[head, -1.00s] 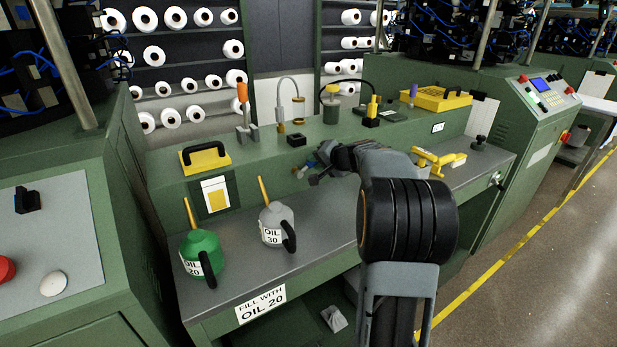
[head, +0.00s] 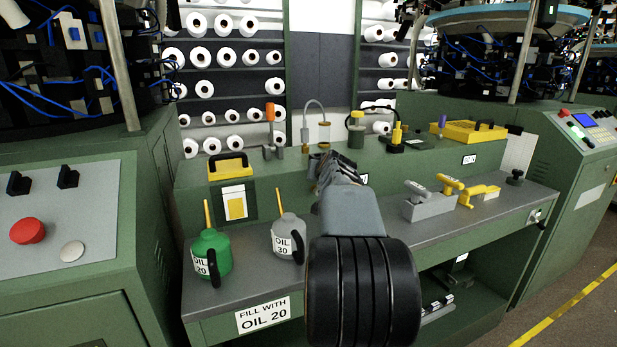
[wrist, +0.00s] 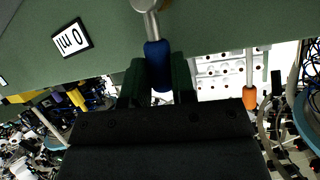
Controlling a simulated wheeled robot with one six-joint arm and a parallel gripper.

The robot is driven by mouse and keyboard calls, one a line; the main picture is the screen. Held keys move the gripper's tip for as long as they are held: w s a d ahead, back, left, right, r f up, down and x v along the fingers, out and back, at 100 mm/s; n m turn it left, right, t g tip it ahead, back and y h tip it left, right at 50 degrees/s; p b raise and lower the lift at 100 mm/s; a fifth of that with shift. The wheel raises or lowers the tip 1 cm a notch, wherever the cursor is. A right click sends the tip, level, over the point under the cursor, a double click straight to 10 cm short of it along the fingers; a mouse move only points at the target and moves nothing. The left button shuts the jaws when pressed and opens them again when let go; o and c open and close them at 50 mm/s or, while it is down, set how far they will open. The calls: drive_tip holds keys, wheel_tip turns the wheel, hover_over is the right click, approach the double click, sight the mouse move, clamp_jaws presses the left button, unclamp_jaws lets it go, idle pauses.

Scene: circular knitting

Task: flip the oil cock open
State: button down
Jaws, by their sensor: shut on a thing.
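A cock with a blue handle (wrist: 158,66) on a metal stem (wrist: 150,22) shows at the top middle of the wrist view, against the green machine panel. My gripper (wrist: 158,84) has one finger on each side of the blue handle and is shut on it. In the head view my gripper (head: 326,166) reaches to the machine's green upper ledge. There my own wrist and fingers hide the blue handle.
An orange-handled lever (head: 270,112) stands to the left on the ledge. The OIL 20 can (head: 208,254) and the OIL 30 can (head: 287,238) stand on the lower shelf. Yellow-handled valves (head: 450,185) are to the right. A white label plate (wrist: 72,39) is beside the blue handle.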

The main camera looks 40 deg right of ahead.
drive_tip(key=shift+w+a+n+h, duration=0.2)
drive_tip(key=shift+a+n+h, duration=0.3)
drive_tip(key=shift+n+h, duration=0.1)
drive_tip(key=shift+f, duration=0.1)
drive_tip(key=c, duration=0.9)
unclamp_jaws()
drive_tip(key=shift+c, duration=0.2)
drive_tip(key=p+v, duration=0.1)
drive_tip(key=v, duration=1.3)
drive_tip(key=shift+w+p, duration=0.15)
drive_tip(key=shift+p, duration=0.15)
